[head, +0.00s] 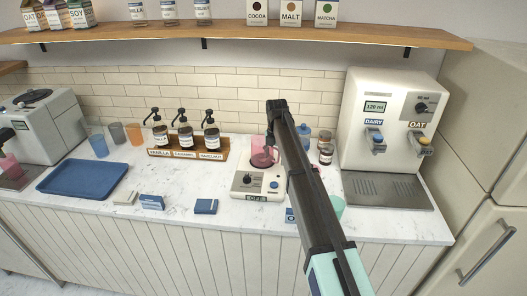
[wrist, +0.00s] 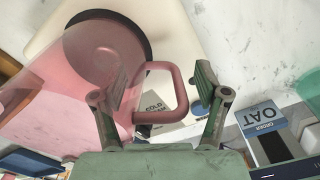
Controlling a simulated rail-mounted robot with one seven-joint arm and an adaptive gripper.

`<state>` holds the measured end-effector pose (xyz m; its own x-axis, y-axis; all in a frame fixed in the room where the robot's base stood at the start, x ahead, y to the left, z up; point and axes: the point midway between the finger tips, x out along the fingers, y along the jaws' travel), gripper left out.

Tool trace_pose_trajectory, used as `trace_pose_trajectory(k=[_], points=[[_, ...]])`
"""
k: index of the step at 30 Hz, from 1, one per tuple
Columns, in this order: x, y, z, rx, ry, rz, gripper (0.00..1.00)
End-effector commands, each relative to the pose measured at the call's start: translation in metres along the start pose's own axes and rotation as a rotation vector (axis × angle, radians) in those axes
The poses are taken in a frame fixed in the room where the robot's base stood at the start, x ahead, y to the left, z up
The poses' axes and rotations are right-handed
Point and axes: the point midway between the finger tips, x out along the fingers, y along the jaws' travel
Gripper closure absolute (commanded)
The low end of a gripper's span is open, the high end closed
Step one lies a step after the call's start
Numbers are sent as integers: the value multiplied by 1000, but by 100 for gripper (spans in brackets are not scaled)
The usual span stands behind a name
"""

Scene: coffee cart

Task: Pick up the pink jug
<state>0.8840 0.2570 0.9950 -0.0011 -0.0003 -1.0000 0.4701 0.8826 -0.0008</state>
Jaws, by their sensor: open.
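The pink jug (head: 259,157) stands on the white machine's round black plate, partly hidden by my arm in the head view. In the wrist view the see-through jug (wrist: 60,90) fills the left side, with its handle (wrist: 181,95) pointing right. My gripper (wrist: 160,72) is open, and the handle appears between its two fingers. I cannot tell how deep the handle sits between them. In the head view my arm hides the fingers. Another pink vessel (head: 10,166) shows at the far left edge, by the grey coffee machine.
The white machine (head: 246,183) sits mid-counter. A syrup rack (head: 187,154) with pump bottles stands to its left, and jars (head: 326,153) and a milk dispenser (head: 392,125) to its right. A blue tray (head: 84,178) lies left. A shelf (head: 230,35) runs above.

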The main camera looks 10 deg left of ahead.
Motion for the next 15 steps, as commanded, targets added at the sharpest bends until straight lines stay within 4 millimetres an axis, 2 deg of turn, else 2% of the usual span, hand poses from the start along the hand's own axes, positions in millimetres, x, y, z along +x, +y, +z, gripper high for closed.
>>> trace_pose_trajectory(k=[8,14,15], points=[[5,0,0,0,-1,1,26],[5,0,0,0,-1,1,93],[5,0,0,0,-1,1,100]])
